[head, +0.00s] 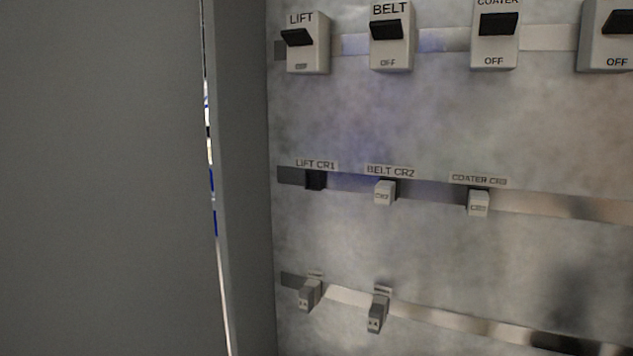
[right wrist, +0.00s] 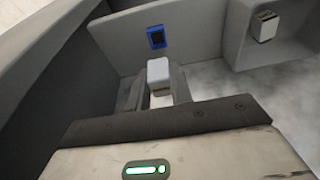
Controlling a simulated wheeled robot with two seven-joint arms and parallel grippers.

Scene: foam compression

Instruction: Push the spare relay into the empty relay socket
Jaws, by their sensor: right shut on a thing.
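In the head view, the empty relay socket (head: 316,180) is a black block under the LIFT CR1 label on the middle rail. White relays sit under BELT CR2 (head: 385,193) and COATER CR3 (head: 478,204). In the right wrist view, my right gripper (right wrist: 160,90) is shut on a small white block, the spare relay (right wrist: 159,70). The fingers hide its lower part. The held relay is not seen in the head view, and neither gripper shows there.
Switches LIFT (head: 308,45), BELT (head: 391,40) and COATER (head: 495,38) line the upper rail. Two grey terminals (head: 310,293) are on the lower rail. A grey panel (head: 100,180) fills the left.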

